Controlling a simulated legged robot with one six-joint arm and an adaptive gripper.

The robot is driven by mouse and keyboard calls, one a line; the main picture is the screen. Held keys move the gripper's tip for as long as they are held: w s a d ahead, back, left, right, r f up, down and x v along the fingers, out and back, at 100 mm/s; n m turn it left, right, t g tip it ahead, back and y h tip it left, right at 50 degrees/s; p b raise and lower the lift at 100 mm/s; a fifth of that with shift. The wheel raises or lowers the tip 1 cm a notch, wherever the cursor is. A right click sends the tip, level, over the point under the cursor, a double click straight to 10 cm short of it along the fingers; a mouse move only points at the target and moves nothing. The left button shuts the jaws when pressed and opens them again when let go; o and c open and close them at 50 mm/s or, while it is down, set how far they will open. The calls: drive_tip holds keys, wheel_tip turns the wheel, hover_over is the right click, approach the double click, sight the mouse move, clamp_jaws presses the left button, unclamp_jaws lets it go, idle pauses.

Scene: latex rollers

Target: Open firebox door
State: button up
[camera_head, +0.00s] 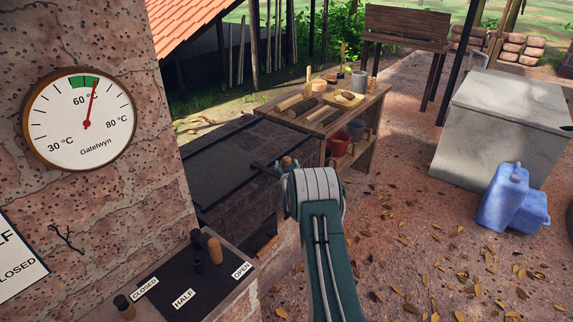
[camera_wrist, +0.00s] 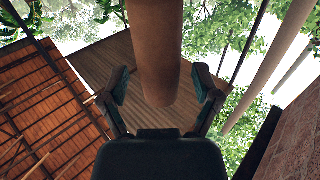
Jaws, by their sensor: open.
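A brown wooden cylinder, a handle by its look, hangs into the wrist view from the top (camera_wrist: 158,50). Its rounded end lies between the two fingers of my gripper (camera_wrist: 160,88), with a visible gap on either side. My gripper is open and not closed on it. In the head view a small wooden knob (camera_head: 287,160) on a dark bar shows just beyond my wrist, at the right edge of a dark flat panel (camera_head: 225,158) over brickwork. My fingers are mostly hidden there behind my wrist. I cannot tell for sure which part is the firebox door.
A round dial (camera_head: 80,118) hangs on the brick wall at left. A wooden workbench (camera_head: 345,125), grey box (camera_head: 500,125) and blue canisters (camera_head: 505,195) stand beyond.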

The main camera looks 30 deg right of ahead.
drive_tip(key=shift+w+d, duration=0.1)
drive_tip(key=shift+w, duration=0.1)
clamp_jaws()
drive_tip(key=shift+r, duration=0.1)
